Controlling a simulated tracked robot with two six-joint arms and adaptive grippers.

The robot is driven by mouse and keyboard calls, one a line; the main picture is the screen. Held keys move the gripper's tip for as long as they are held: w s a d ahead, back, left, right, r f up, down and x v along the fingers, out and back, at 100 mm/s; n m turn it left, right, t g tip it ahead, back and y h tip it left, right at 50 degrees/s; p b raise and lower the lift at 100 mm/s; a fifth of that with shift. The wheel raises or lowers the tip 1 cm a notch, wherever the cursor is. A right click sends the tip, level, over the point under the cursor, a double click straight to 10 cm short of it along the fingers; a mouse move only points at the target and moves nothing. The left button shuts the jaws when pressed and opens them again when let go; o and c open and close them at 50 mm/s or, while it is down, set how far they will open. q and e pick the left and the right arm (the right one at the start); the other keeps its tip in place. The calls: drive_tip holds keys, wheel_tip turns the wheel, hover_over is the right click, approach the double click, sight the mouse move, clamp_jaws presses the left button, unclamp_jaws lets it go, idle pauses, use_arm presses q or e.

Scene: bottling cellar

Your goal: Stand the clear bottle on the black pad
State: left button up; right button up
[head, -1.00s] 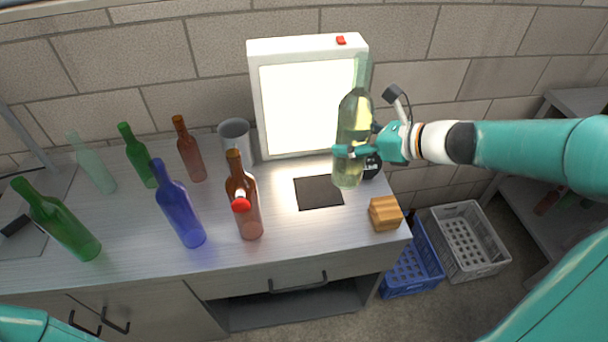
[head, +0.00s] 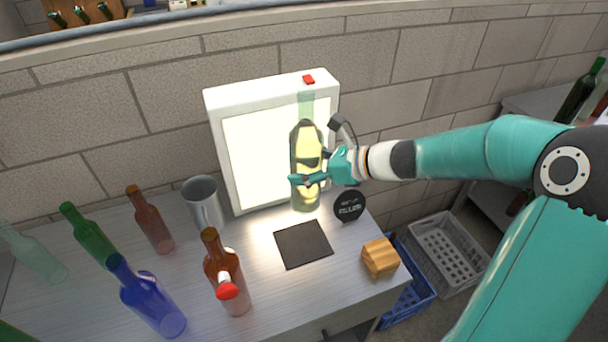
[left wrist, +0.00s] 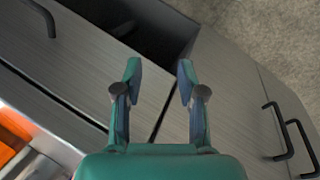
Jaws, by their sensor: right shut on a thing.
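The clear bottle (head: 306,140), see-through with a pale yellow-green tint, is upright in my right gripper (head: 308,180), which is shut around its body. In the head view the bottle shows in front of the light box, its base just beyond the far edge of the black pad (head: 303,244). I cannot tell how high the base is above the table. The pad is a flat dark square, bare. My left gripper (left wrist: 159,68) is open and empty in the left wrist view, above the cabinet fronts.
A lit white box (head: 262,150) stands behind the pad. A round black object (head: 349,206) and a wooden block (head: 380,257) are right of the pad. A metal cup (head: 204,203), a brown bottle with a red-tipped item before it (head: 222,268), and a blue bottle (head: 152,297) stand left.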

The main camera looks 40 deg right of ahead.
sight(302, 203)
drive_tip(key=f, duration=0.8)
drive_tip(key=f+b, duration=0.1)
drive_tip(key=f, duration=0.2)
drive_tip(key=shift+w+a+f, duration=0.3)
drive_tip(key=shift+f, duration=0.1)
wheel_tip(302, 203, down, 5)
drive_tip(key=shift+r, duration=0.2)
drive_tip(key=o, duration=1.8)
drive_tip(key=shift+s+f, duration=0.1)
drive_tip(key=b+v, duration=0.1)
drive_tip(key=v, duration=1.1)
